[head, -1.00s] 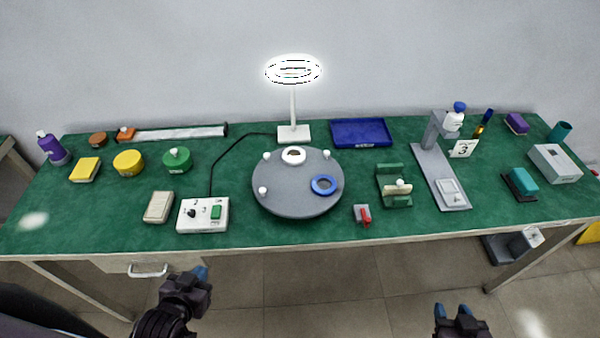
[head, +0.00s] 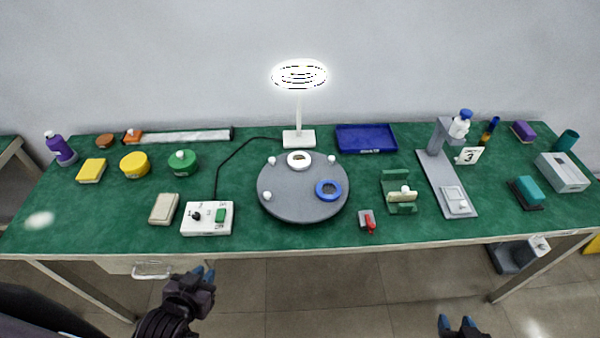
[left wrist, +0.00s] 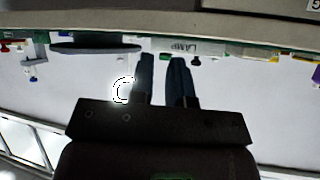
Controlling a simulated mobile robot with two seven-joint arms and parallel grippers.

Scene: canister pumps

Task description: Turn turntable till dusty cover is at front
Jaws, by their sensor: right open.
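The round grey turntable (head: 290,210) stands at the middle of the green table. It carries a white ring-shaped piece (head: 299,160) at its back, a blue ring (head: 328,190) at its front right and three small white knobs near its rim. I cannot tell any dust on these pieces. My left gripper (head: 203,272) is below the table's front edge, left of the turntable. Its fingers show a narrow gap in the left wrist view (left wrist: 161,75), with nothing between them. My right gripper (head: 457,323) is open and empty at the bottom right, away from the table.
A white switch box (head: 207,225) with a green button stands left of the turntable, its cable running back towards the ring lamp (head: 299,137). A red-handled clamp (head: 367,222) and a green holder (head: 400,207) stand to the right. Bare table lies in front of the turntable.

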